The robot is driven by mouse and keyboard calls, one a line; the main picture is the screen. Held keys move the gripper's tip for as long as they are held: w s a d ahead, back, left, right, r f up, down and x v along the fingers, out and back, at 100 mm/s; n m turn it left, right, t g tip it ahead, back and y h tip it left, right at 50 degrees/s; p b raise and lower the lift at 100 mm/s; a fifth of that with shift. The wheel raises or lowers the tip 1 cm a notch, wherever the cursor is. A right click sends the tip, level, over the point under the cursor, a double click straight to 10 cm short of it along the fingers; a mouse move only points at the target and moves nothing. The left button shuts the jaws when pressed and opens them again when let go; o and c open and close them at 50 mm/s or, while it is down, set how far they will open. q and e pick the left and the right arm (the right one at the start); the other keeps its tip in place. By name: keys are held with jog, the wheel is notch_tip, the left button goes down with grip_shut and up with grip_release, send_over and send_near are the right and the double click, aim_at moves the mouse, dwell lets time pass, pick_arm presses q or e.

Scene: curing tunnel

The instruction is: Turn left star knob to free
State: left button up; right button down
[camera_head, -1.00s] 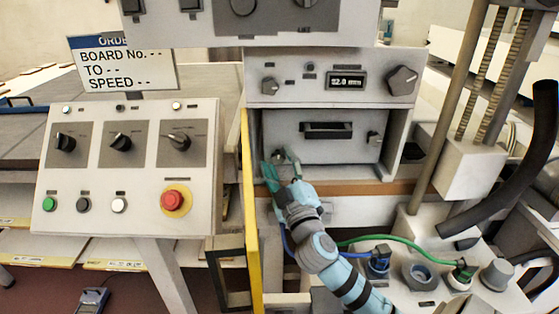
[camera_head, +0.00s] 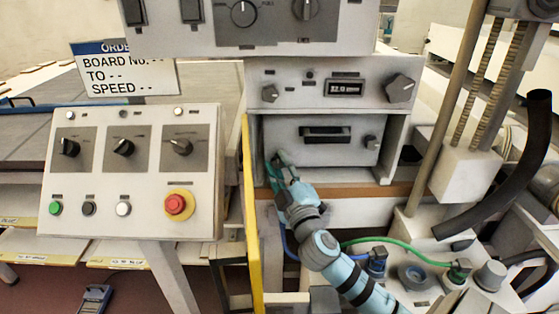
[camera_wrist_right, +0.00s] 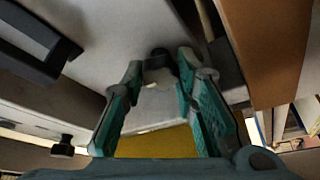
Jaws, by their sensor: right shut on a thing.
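The grey drawer-like front panel (camera_head: 300,152) sits in the open housing, with a dark handle (camera_head: 325,132) at its middle, which also shows in the right wrist view (camera_wrist_right: 38,42). The right star knob (camera_head: 371,142) is on its right side. My right gripper (camera_head: 281,160) is at the panel's lower left, where its fingers hide the left star knob in the head view. In the right wrist view my fingers (camera_wrist_right: 160,75) are closed around the left star knob (camera_wrist_right: 158,53), a small dark knob seen between the tips. My left gripper is out of view.
Above is a unit with a display (camera_head: 344,89) and a large dark knob (camera_head: 401,88). A yellow post (camera_head: 250,205) stands close left of my right arm. A control box (camera_head: 130,165) with a red stop button (camera_head: 175,204) is further left. A green cable (camera_head: 400,243) runs right of my arm.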

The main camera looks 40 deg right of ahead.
jog(key=c, duration=1.3)
grip_release()
jog(key=shift+s+f, duration=0.1)
jog(key=v, duration=1.1)
jog(key=shift+s+a+f, duration=0.1)
jog(key=shift+s+f, duration=0.05)
jog(key=shift+s, duration=0.2)
